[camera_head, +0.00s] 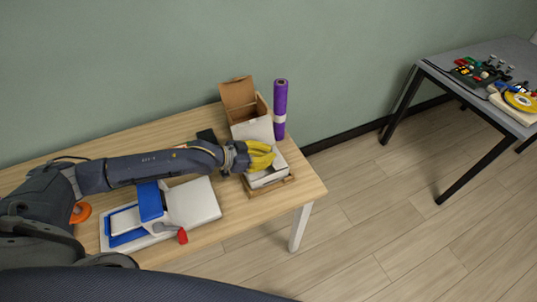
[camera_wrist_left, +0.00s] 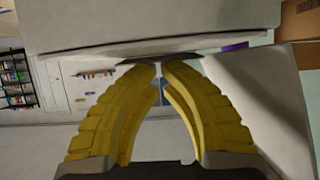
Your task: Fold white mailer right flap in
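The white mailer (camera_head: 268,180) is a low white box on a brown wooden tray or frame near the right end of the table. My left gripper (camera_head: 270,156) reaches over it from the left. Its yellow fingers hide part of the mailer's top, so I cannot tell the right flap apart in the head view. In the left wrist view the fingertips (camera_wrist_left: 162,66) almost meet, with nothing visible between them. They are close to the edge of a white panel (camera_wrist_left: 150,22), and another white panel (camera_wrist_left: 262,95) stands at the right. My right gripper is not in view.
An open brown cardboard box (camera_head: 240,93) with a white front stands behind the mailer. A purple roll (camera_head: 280,105) stands beside it. A blue and white device (camera_head: 151,203) and an orange ring (camera_head: 80,213) lie at the left. The table's right edge is close.

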